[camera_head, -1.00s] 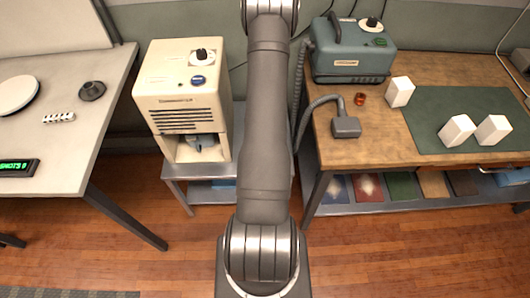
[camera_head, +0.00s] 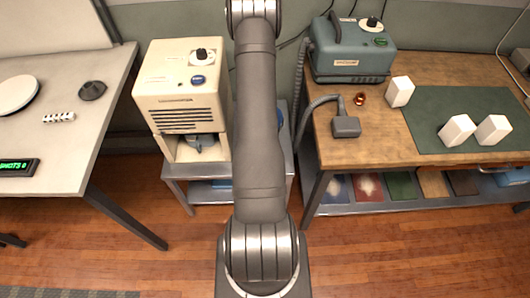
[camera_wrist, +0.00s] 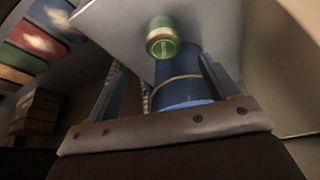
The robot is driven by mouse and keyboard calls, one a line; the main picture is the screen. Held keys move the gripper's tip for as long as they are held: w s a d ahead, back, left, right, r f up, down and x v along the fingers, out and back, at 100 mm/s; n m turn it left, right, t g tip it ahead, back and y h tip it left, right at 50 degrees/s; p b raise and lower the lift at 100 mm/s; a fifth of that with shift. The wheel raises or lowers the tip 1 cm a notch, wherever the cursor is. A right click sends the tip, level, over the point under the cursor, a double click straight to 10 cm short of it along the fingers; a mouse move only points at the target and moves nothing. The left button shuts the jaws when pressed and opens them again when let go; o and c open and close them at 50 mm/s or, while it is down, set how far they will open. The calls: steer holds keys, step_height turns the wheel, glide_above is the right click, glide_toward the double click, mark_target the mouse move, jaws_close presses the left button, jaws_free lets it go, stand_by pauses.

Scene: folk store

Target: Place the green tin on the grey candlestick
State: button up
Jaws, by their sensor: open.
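The green tin (camera_wrist: 161,40) shows in the wrist view on a pale grey surface, just past a blue cylindrical thing (camera_wrist: 180,85) with a tan band. My gripper (camera_wrist: 160,64) is open, with a finger on each side of the blue thing; I cannot tell whether they touch it. In the head view my arm hides the tin and the gripper. A small dark grey piece with a wide base (camera_head: 92,90), apparently the candlestick, stands on the left table.
A cream machine (camera_head: 183,100) stands on a low stand (camera_head: 182,171) left of my arm. The right workbench (camera_head: 420,68) holds a teal machine (camera_head: 352,55), a small copper-coloured piece (camera_head: 360,99) and white blocks (camera_head: 457,130). The left table (camera_head: 70,130) has a white disc (camera_head: 17,93) and free room.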

steer(key=x, duration=0.6)
steer(key=shift+w+f, duration=0.1)
steer(key=shift+w, duration=0.05)
steer(key=shift+w+x, duration=0.1)
steer(key=shift+x, duration=1.2)
steer(key=shift+w+x, duration=0.15)
steer(key=shift+x, duration=1.2)
steer(key=shift+a, duration=0.1)
steer(key=c, duration=1.2)
